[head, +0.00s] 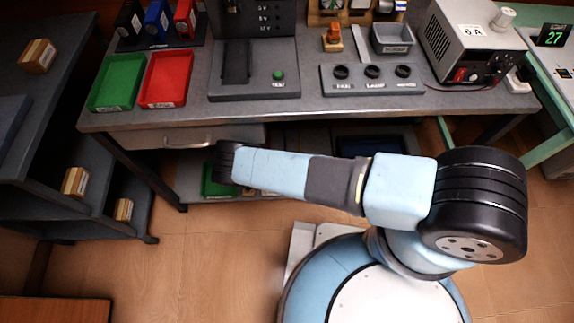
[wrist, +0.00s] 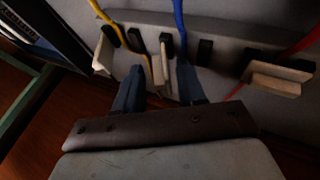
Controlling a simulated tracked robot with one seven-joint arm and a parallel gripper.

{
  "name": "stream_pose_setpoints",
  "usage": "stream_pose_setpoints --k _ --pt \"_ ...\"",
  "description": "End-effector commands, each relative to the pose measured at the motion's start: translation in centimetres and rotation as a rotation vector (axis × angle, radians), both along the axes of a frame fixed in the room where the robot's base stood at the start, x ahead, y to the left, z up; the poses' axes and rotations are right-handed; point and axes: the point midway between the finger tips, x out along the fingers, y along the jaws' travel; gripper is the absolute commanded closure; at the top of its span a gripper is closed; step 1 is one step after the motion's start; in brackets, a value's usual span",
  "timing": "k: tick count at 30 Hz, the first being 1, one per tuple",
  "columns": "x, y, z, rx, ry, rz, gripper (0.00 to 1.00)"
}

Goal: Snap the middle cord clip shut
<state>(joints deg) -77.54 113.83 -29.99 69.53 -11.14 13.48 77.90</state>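My gripper (wrist: 160,70) shows in the wrist view with its two dark blue-grey fingers apart, close to a grey panel. The middle cord clip (wrist: 160,72), with a pale part and dark uprights, lies behind and between the fingertips; I cannot tell whether they touch it. A blue cord (wrist: 179,25) runs down to it, behind the right finger. The left clip (wrist: 102,52) is pale, with a yellow cord (wrist: 122,32) beside it. The right clip (wrist: 274,78) has a red cord (wrist: 300,46) near it. In the head view gripper and clips are hidden.
In the head view, the workbench (head: 215,120) carries a green tray (head: 117,82), a red tray (head: 166,78), a knob panel (head: 372,76) and a power supply (head: 468,45). A dark shelf unit (head: 75,150) stands left. The floor (head: 210,262) left of my base is clear.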

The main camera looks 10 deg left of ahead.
Motion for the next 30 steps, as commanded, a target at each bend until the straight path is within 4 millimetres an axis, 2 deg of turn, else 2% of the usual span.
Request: stream_pose_setpoints --k 10,23,30 --pt "0.12 -0.01 -0.26 0.001 0.000 0.002 0.60" --pt "0.14 -0.10 -0.24 -0.001 0.000 0.000 1.00" --pt "0.20 -0.17 -0.28 -0.013 -0.003 0.000 1.00"
